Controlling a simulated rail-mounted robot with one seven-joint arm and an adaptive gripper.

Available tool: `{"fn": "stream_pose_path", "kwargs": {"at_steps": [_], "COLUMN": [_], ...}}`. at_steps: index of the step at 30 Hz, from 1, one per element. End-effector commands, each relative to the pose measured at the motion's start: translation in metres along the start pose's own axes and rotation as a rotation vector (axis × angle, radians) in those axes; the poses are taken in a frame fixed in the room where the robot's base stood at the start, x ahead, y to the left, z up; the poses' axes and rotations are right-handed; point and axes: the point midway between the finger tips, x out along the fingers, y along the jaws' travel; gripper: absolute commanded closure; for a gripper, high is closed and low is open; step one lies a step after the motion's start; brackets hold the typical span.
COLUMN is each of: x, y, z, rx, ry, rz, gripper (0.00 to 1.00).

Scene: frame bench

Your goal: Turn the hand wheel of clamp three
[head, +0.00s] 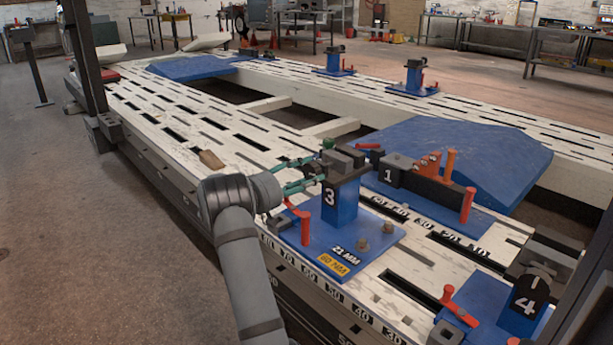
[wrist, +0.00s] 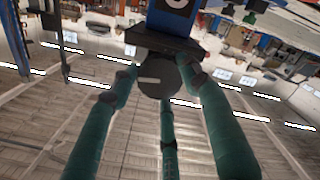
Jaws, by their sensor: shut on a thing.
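Clamp three (head: 340,205) is a blue post marked 3 on a blue base plate, with dark jaws on top. It also shows at the top of the wrist view (wrist: 172,22). Its hand wheel (wrist: 153,82) is dark and round with a pale mark, just below the dark jaw block in the wrist view. My gripper (head: 316,170) reaches the clamp head from the left. Its green fingers are closed around the wheel, with fingertips at both sides and one finger below (wrist: 160,90). In the head view the fingers and clamp head mostly hide the wheel.
A red lever (head: 303,222) stands on clamp three's plate, close to my gripper. Clamp one (head: 397,170) is right behind it, and clamp four (head: 525,300) stands at the front right. A brown-handled object (head: 211,159) lies on the pale slotted bench (head: 160,118).

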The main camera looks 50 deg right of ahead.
Motion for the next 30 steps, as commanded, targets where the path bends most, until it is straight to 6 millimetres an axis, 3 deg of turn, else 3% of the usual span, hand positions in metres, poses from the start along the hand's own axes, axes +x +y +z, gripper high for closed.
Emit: {"fn": "stream_pose_path", "kwargs": {"at_steps": [1, 30], "x": [0.0003, -0.0012], "y": [0.0032, -0.0016], "z": [-0.0077, -0.0073], "rx": [-0.039, -0.965], "ry": [0.018, 0.021], "rz": [0.002, 0.006], "gripper": [0.80, 0.80]}}
